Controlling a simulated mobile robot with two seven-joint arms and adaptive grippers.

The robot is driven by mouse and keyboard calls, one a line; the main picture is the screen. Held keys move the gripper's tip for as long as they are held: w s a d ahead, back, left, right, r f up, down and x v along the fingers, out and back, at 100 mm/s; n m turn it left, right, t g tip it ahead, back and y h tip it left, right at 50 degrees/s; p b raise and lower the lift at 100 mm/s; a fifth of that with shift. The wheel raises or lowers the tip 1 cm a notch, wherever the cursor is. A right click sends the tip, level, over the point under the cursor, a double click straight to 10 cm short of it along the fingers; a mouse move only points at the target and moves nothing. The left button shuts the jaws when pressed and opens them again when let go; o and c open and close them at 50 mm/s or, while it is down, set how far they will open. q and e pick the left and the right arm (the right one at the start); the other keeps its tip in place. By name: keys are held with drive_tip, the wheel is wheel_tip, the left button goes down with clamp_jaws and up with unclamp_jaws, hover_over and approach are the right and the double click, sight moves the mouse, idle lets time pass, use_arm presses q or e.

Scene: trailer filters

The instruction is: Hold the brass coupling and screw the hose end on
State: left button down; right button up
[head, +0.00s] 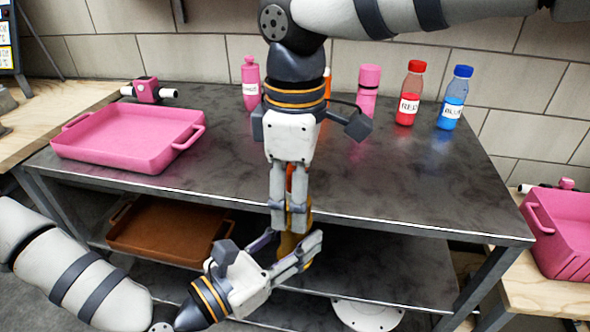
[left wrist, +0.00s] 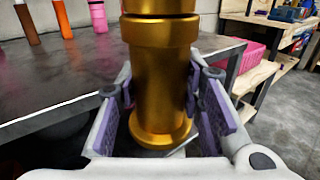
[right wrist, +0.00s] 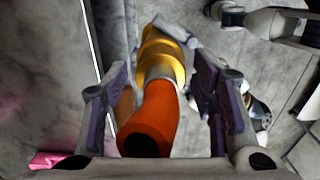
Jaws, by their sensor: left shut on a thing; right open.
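The brass coupling (head: 289,245) stands upright in front of the table edge, between the fingers of my left gripper (head: 291,252). My left gripper is shut on it; the left wrist view shows the gold body of the coupling (left wrist: 160,80) with purple pads on both sides. The orange hose end (right wrist: 150,120) is above the coupling, in line with it, and a pale collar shows between them. My right gripper (head: 289,218) points down from above and is open, with its fingers on either side of the hose end. I cannot tell whether the threads are engaged.
The dark table (head: 400,170) carries a pink tray (head: 130,140) at left and a red bottle (head: 409,95) and a blue bottle (head: 455,98) at the back. A brown tray (head: 165,232) lies on the lower shelf. A pink crate (head: 560,235) is at right.

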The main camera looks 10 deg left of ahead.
drive_tip(key=shift+f, duration=0.3)
drive_tip(key=c, duration=1.2)
drive_tip(key=o, duration=1.3)
drive_tip(key=shift+o, duration=0.2)
wheel_tip(320, 180, up, 12)
drive_tip(key=shift+r, duration=0.1)
